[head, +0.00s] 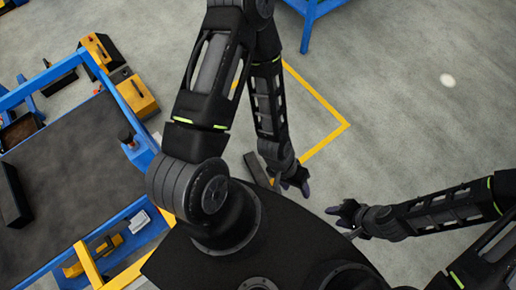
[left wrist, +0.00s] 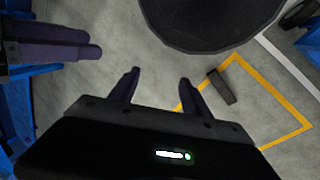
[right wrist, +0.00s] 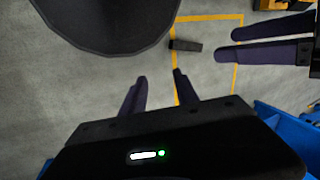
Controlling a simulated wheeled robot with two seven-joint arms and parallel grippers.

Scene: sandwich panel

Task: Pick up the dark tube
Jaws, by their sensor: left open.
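A dark, narrow bar-like piece, which looks like the dark tube (head: 256,168), lies on the grey floor close to my left gripper (head: 297,186) in the head view. The tube (left wrist: 222,86) also shows in the left wrist view, to the right of my left fingers (left wrist: 158,84), and in the right wrist view (right wrist: 186,45). My left gripper is open and empty, apart from the tube. My right gripper (head: 345,213) is open and empty, farther right; its spread fingers (right wrist: 159,84) show in the right wrist view. My left arm passes close to the tube in the head view.
A blue-framed table (head: 75,150) with a dark top stands at the left, with a black box (head: 13,195) on it. Yellow-and-black items (head: 137,94) are along its far side. Yellow lines (head: 325,145) mark the floor. The floor at the right is clear.

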